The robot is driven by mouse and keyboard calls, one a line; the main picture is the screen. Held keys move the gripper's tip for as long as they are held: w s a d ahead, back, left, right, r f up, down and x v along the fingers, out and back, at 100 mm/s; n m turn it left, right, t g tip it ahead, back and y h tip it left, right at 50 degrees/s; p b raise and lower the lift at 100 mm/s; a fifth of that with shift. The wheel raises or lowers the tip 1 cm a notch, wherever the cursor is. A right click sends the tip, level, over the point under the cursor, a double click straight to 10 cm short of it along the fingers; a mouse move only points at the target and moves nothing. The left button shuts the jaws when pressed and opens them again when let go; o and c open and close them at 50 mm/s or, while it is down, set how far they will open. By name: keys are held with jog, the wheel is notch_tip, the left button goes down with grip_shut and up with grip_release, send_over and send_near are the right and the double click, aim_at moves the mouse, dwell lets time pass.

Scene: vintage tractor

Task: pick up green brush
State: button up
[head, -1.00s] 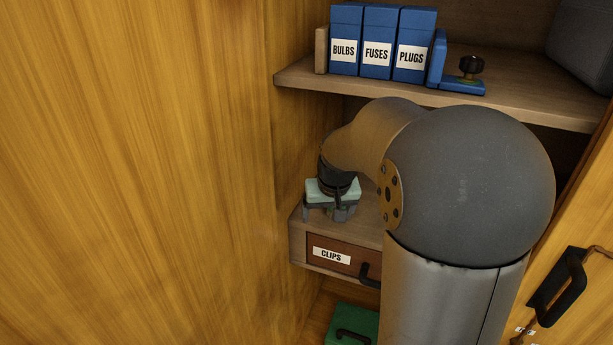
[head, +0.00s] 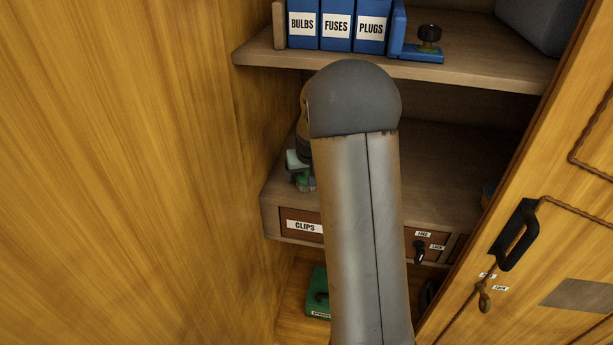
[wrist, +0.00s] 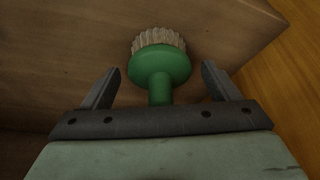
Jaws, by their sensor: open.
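The green brush (wrist: 160,66) shows in the wrist view, with a round green head, a green neck and pale bristles pointing away from my gripper. It is at the wooden shelf, between the two spread fingers of my gripper (wrist: 158,88). The fingers are open, with a gap on each side of the brush head; the lower part of the neck is hidden behind the gripper's body. In the head view my gripper (head: 298,170) is at the left end of the middle shelf, mostly hidden by my arm. A small green patch shows by it.
Blue boxes (head: 337,24) marked bulbs, fuses and plugs stand on the upper shelf (head: 400,68). A clips drawer (head: 301,224) is below the middle shelf (head: 445,185). The wooden cabinet wall (head: 120,180) is close on the left; a door with a black handle (head: 517,235) is on the right.

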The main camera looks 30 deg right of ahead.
jog(key=c, duration=1.2)
jog(key=shift+r, duration=0.15)
jog(key=shift+r, duration=0.7)
jog(key=s+r+b, duration=0.1)
jog(key=s+r, duration=0.2)
jog(key=s, duration=0.1)
jog(key=s+a+r+b, duration=0.1)
jog(key=s+r, duration=0.3)
jog(key=s, duration=0.1)
jog(key=s+r+b, duration=0.2)
jog(key=s+r, duration=0.2)
jog(key=s, duration=0.1)
jog(key=shift+a+r, duration=0.2)
jog(key=shift+a, duration=0.1)
